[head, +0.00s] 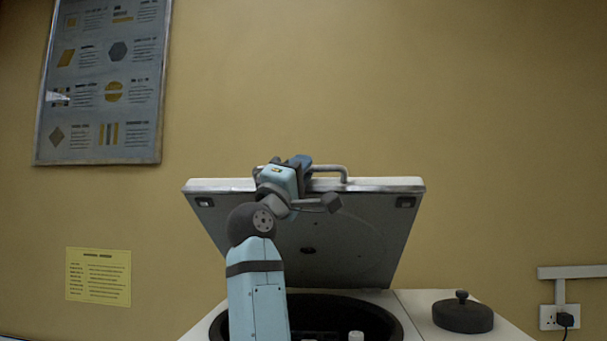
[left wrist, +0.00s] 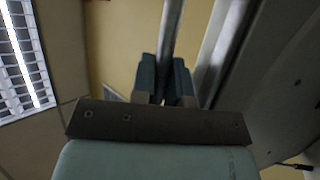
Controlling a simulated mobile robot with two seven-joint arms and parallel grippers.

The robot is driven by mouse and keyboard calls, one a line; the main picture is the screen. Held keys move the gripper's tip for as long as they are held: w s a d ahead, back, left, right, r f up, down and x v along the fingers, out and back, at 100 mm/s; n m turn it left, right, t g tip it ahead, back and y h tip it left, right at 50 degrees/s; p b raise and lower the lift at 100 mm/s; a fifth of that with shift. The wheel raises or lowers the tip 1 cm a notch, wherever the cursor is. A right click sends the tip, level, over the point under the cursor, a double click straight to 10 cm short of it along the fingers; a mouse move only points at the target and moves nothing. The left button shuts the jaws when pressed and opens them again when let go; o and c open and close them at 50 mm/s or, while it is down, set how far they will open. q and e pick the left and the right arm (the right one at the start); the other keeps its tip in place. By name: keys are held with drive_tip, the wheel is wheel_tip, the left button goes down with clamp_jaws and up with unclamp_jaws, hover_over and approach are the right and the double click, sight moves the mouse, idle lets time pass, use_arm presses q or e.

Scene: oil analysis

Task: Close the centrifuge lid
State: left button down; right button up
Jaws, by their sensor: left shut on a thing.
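The centrifuge lid (head: 350,235) stands raised and tilted back behind the open bowl (head: 375,315) in the head view. A metal bar handle (head: 344,172) runs along its top edge. My left gripper (head: 302,162) is at the handle's left part, shut on it. In the left wrist view the fingers (left wrist: 165,88) close around the handle bar (left wrist: 172,30), and the lid's inner face (left wrist: 275,75) fills the right side. My left arm hides part of the lid and bowl. My right gripper is in neither view.
The white centrifuge top (head: 410,305) carries a dark round knobbed cover (head: 463,317) at right. A pale tube cap (head: 356,336) shows in the bowl. A socket with a plug (head: 563,319) is on the wall at far right. The air above the lid is free.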

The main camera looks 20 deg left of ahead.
use_arm(q)
drive_tip(key=shift+s+d+f+m+t+h+b, duration=0.15)
drive_tip(key=shift+s+d+f+m+h+b, duration=0.1)
drive_tip(key=shift+s+f+b, duration=0.4)
drive_tip(key=shift+s+d+f+m+t+h+b, duration=0.2)
drive_tip(key=shift+s+f, duration=0.25)
drive_tip(key=shift+f, duration=0.4)
drive_tip(key=shift+a, duration=0.1)
drive_tip(key=c, duration=1.4)
unclamp_jaws()
drive_tip(key=b+v, duration=0.1)
drive_tip(key=v, duration=1.2)
drive_tip(key=shift+s, duration=0.35)
drive_tip(key=shift+f, duration=0.1)
